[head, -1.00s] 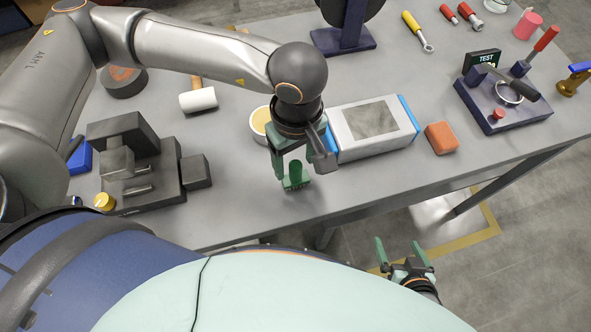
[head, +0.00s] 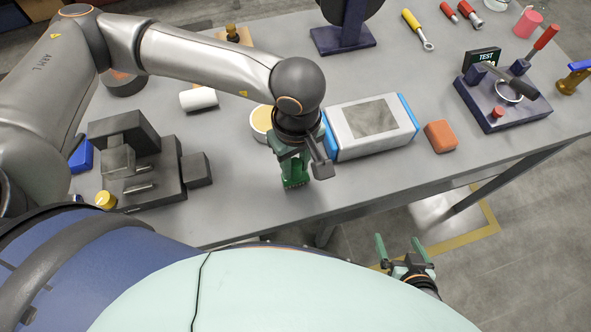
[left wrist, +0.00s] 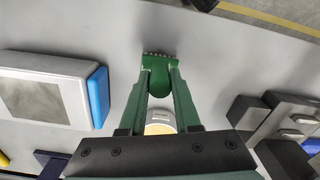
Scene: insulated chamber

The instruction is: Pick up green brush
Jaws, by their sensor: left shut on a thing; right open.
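The green brush (head: 296,183) is at the near edge of the grey table (head: 240,215), directly under my left gripper (head: 292,170). My left gripper is shut on it, with a green finger on each side. In the left wrist view the brush (left wrist: 156,66) sits between the two fingertips (left wrist: 158,75), its bristle row pointing away from the gripper. I cannot tell whether the bristles touch the table. My right gripper (head: 405,252) is open and empty, off the table's front edge at the lower right.
A white and blue box (head: 370,128) stands close right of my left gripper, with an orange block (head: 440,136) beyond it. A round tin (head: 262,122) is just behind the gripper. A dark vise (head: 140,165) stands to the left. The table between vise and brush is clear.

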